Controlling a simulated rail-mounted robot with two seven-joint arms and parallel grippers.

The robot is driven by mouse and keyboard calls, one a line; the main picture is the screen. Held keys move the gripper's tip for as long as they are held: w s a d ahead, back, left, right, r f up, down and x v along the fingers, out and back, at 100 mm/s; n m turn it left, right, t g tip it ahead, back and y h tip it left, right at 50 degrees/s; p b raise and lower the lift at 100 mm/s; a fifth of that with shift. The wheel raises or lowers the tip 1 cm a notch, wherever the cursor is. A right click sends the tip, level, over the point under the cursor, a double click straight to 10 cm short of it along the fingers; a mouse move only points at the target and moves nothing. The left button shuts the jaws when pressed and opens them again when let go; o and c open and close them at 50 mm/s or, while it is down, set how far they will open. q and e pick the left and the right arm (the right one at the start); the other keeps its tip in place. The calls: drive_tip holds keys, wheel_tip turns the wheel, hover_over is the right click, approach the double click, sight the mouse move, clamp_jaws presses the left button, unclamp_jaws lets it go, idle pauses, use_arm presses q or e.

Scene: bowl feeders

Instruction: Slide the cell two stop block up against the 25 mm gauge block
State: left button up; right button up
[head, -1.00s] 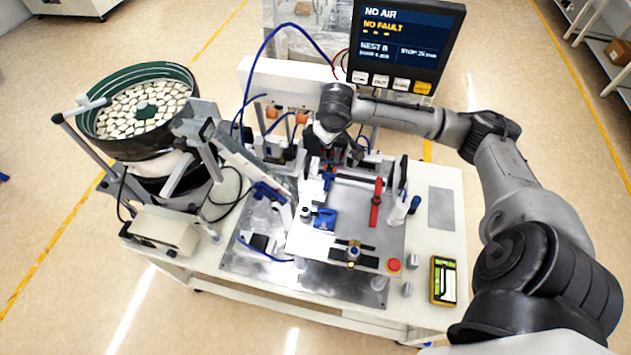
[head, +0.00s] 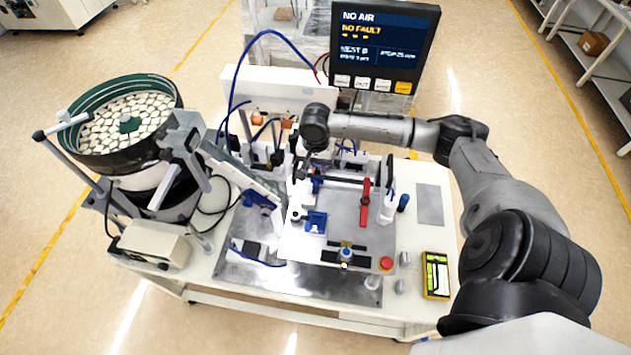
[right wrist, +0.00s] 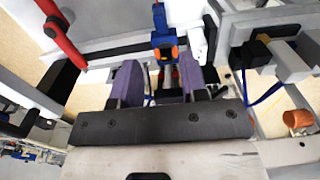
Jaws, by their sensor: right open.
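My right gripper (head: 303,168) is over the back left of the metal plate in the head view. In the right wrist view its two purple fingers (right wrist: 160,65) are apart, with nothing held between them. A blue block with an orange face (right wrist: 165,42) shows just beyond the gap between the fingers, by a dark bar. It looks like the stop block, but I cannot be sure. In the head view a small blue part (head: 316,183) sits beside the gripper, partly covered. I cannot clearly pick out the gauge block. My left gripper is not in view.
A red lever (head: 365,203) stands right of the gripper and also shows in the right wrist view (right wrist: 62,35). A blue block (head: 316,222) sits nearer on the plate. The bowl feeder (head: 130,130) stands left. A screen (head: 385,45) reads "NO AIR".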

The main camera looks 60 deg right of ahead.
sight(315, 182)
wheel_tip(315, 182, down, 9)
drive_tip(key=shift+f+p, duration=0.1)
drive_tip(key=shift+p, duration=0.2)
drive_tip(key=shift+c, duration=0.3)
clamp_jaws()
idle(0.4)
